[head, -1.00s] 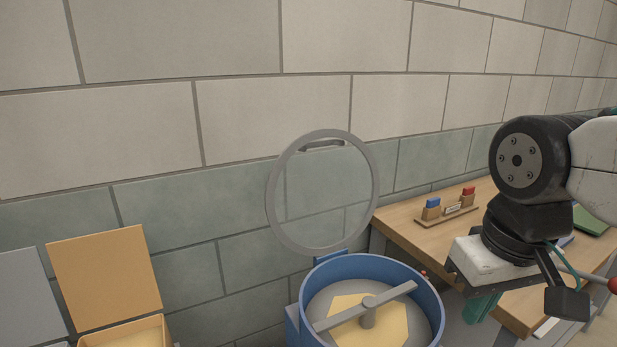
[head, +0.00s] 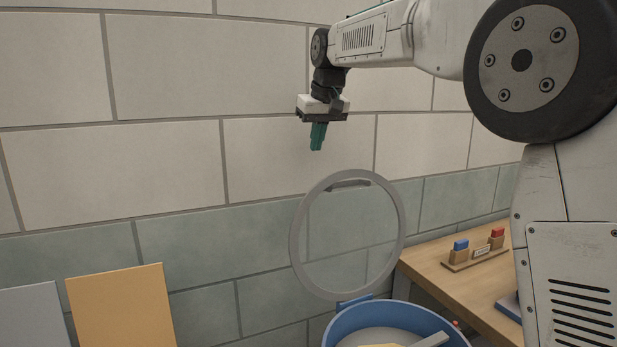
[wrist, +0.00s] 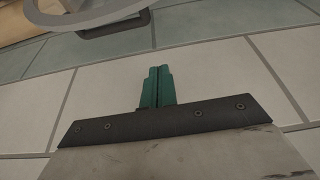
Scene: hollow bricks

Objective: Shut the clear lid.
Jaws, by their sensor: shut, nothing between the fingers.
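The clear lid (head: 350,240) is a round transparent disc with a grey rim. It stands upright, open, at the back edge of the blue round tub (head: 345,322), with a dark handle (head: 348,184) at its top. The tub is cut off by the lower picture edge. My gripper (head: 317,148) points down, above and slightly left of the lid's top in the head view, apart from it. Its green fingers are together and empty. In the wrist view the fingers (wrist: 157,75) are closed, and part of the lid's rim (wrist: 85,14) and the handle (wrist: 115,24) show at the upper left.
A block wall (head: 170,170) stands behind the tub. A wooden table (head: 440,284) on the right bears a small rack with a blue and a red piece (head: 478,250). An orange panel (head: 120,308) and a grey panel (head: 32,318) stand at the lower left.

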